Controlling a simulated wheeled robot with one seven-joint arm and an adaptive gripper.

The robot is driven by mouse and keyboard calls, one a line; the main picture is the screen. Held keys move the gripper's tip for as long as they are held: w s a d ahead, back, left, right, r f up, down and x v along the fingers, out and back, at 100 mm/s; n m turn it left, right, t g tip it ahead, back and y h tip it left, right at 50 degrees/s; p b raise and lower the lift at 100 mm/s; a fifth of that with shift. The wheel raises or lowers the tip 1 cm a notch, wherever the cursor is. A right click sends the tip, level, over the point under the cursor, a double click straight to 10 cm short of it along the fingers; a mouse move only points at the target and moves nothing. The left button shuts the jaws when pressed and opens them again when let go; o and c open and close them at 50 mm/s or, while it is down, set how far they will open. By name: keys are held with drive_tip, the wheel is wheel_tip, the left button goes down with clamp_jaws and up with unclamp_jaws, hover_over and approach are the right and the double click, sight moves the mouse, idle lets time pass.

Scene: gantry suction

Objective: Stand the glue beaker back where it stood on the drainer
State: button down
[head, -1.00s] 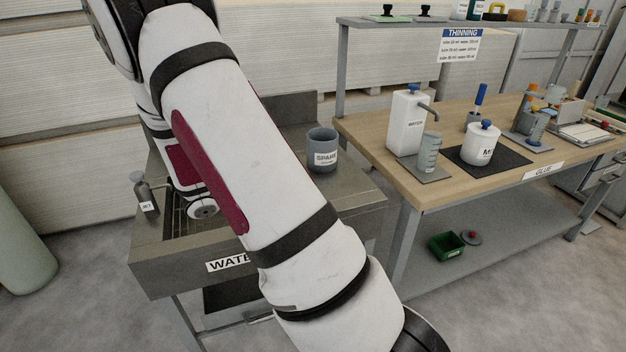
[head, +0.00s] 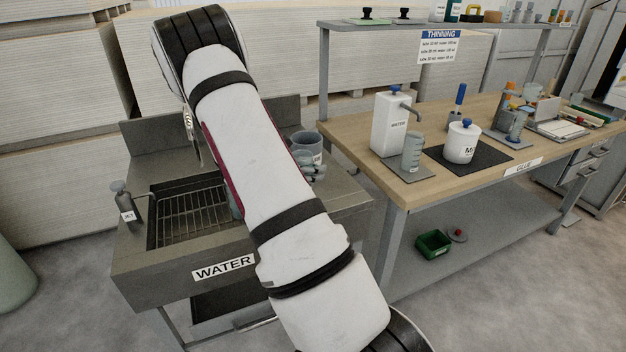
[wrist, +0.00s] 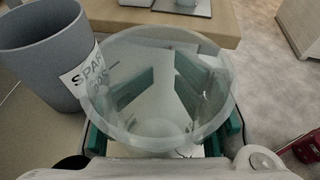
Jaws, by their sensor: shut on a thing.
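In the wrist view my gripper (wrist: 165,95) is shut on a clear, empty-looking glue beaker (wrist: 135,143), its teal fingers seen around and through the wall. The beaker's open mouth faces the camera. In the head view my arm hides most of the gripper and beaker; grey-green finger parts show just right of the arm, beside the grey spare mug (head: 308,142). The mug (wrist: 45,50) is close left of the beaker in the wrist view; I cannot tell if they touch. The flat steel drainer (head: 345,192) lies right of the wire-racked basin, partly behind my arm.
To the right, the wooden bench (head: 360,140) holds a white water dispenser (head: 390,120), a graduated grey beaker (head: 411,152) and a white pot (head: 462,143). The drainer's front right is clear.

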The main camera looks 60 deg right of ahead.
drive_tip(key=shift+f, duration=1.7)
drive_tip(key=shift+f, duration=0.2)
drive_tip(key=c, duration=0.8)
unclamp_jaws()
drive_tip(key=shift+c, duration=0.2)
